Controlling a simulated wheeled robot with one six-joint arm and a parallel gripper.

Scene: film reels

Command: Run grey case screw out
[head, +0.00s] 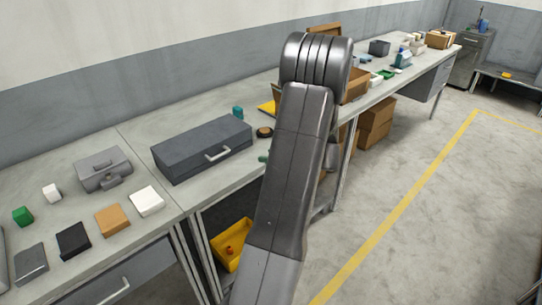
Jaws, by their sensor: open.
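A small grey case (98,166) with a handle-like part on its front sits on the left bench. A larger dark grey box (190,148) with a light handle on its front stands to its right on the bench. I cannot tell which of the two is the task's grey case, and no screw can be made out on either. My gripper is not in view; only my arm shows, rising through the middle of the picture and hiding part of the bench.
A yellow bin (232,258) sits below the bench. Cardboard boxes (376,124) stand underneath farther along. The right floor is clear.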

